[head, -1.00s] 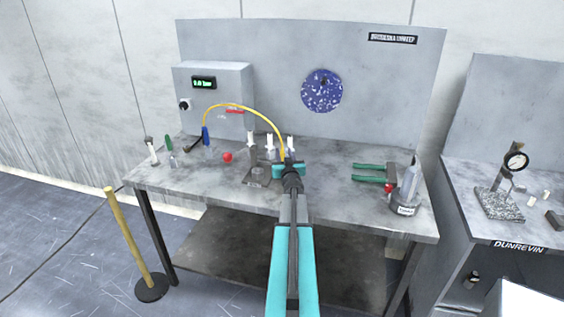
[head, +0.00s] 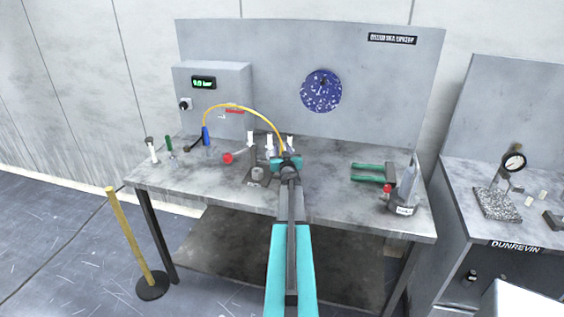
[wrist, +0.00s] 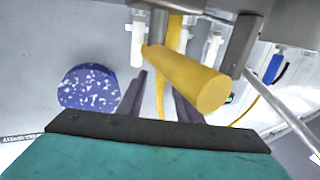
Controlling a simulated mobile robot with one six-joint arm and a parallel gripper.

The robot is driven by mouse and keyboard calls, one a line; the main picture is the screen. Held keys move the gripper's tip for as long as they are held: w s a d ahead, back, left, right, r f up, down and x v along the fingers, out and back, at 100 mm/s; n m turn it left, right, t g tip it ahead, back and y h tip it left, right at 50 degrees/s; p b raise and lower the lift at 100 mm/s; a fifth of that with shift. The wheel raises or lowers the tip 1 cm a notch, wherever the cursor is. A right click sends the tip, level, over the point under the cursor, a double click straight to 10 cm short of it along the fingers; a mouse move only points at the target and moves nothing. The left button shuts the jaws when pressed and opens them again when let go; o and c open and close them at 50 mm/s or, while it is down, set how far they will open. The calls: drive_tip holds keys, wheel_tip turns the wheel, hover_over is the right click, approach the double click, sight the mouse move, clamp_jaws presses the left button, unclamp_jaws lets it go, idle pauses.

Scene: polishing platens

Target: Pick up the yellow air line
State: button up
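The yellow air line (head: 240,106) arcs in the head view from a blue fitting (head: 206,136) at the left, over the bench, down to the fixture by my gripper. In the wrist view, a thick yellow cylinder (wrist: 190,78) points toward the camera, with a thinner yellow length (wrist: 161,92) behind it. My gripper (head: 285,160) is at the line's right end. In the wrist view its two dark fingers (wrist: 160,95) stand apart, with yellow between and in front of them. The cylinder hides part of the right finger. I see no clear grip on the line.
White-topped fittings (head: 269,142) stand close beside my gripper. A grey block (head: 257,174), a red knob (head: 228,158) and green-handled pliers (head: 370,172) are on the bench (head: 330,200). A grey back panel (head: 280,60) with a blue speckled disc (head: 321,91) rises behind.

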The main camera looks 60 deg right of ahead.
clamp_jaws()
drive_tip(key=shift+r, duration=0.1)
idle(0.4)
drive_tip(key=shift+r+p, duration=1)
drive_tip(key=shift+r, duration=3.95)
